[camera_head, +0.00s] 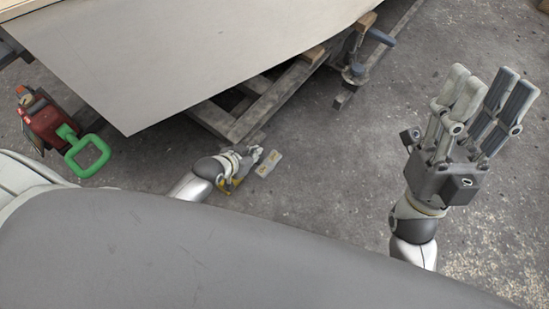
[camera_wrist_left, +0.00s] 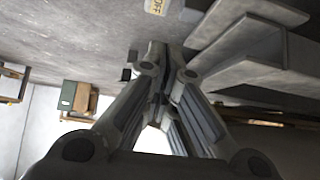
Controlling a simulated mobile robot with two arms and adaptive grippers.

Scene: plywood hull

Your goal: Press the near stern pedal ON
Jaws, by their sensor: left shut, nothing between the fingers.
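A light grey pedal plate (camera_head: 268,163) with a small yellow mark lies low by the floor beside the wooden frame in the head view. My right gripper (camera_head: 484,88) is open and empty, raised at the right.
A large plywood sheet (camera_head: 190,45) on a wooden frame (camera_head: 272,98) fills the upper left. A clamp (camera_head: 355,73) sticks out at its right end. A red device with a green handle (camera_head: 88,155) stands at the left. The concrete floor between the frame and my right arm is clear.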

